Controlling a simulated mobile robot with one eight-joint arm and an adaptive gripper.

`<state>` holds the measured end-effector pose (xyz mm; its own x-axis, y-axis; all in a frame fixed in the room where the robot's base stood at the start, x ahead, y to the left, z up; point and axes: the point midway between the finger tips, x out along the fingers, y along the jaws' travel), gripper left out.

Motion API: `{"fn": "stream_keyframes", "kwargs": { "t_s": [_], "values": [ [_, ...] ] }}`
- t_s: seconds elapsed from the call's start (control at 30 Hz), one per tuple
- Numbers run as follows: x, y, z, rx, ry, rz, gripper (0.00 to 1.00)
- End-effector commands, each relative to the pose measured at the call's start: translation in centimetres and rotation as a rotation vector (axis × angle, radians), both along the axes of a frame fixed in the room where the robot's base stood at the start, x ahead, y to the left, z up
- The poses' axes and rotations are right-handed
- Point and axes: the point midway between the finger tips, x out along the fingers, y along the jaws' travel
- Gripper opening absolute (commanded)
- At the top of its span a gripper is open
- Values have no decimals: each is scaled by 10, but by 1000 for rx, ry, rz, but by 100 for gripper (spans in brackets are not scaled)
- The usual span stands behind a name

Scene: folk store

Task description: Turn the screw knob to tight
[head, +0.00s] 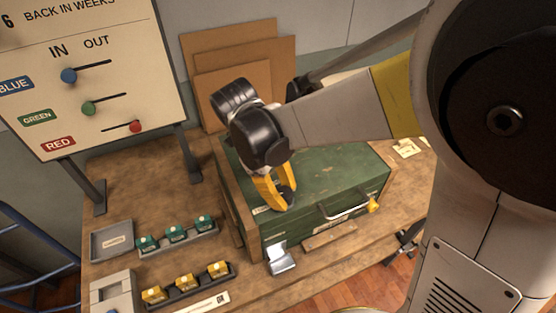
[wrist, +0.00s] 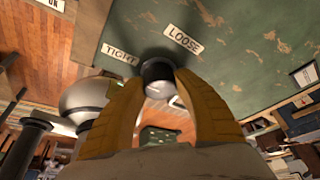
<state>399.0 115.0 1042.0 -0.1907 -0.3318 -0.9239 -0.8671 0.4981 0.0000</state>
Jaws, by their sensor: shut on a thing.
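The green box (head: 345,172) stands on the wooden bench, its lid worn and scratched. My gripper (head: 279,204) reaches down to the box's front left, its yellow fingers close together there. In the wrist view the dark round screw knob (wrist: 157,70) sits between my fingertips, which are shut on it from both sides. A pale line shows on the knob's end, pointing toward the lower right of the picture. The TIGHT label (wrist: 119,54) is to the knob's upper left and the LOOSE label (wrist: 183,40) to its upper right, both on green metal. In the head view my fingers hide the knob.
A metal latch (head: 280,259) hangs at the box's front beside a carrying handle (head: 343,208). Trays with teal blocks (head: 177,234) and yellow blocks (head: 184,283) lie to the left. An IN/OUT board (head: 85,75) and cardboard panels (head: 235,75) stand behind.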

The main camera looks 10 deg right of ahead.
Motion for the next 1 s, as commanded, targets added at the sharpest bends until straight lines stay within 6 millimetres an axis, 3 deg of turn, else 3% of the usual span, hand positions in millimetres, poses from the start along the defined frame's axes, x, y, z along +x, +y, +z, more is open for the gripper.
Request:
{"fn": "stream_keyframes", "kwargs": {
  "t_s": [0.07,0.1,0.17,0.57,1.0],
  "values": [
    [0,0,0,0,0,0,5],
    [0,0,-1,0,0,0,41],
    [0,0,0,0,0,0,58],
    [1,2,6,0,0,1,58],
    [18,32,88,0,0,2,58]
  ]
}}
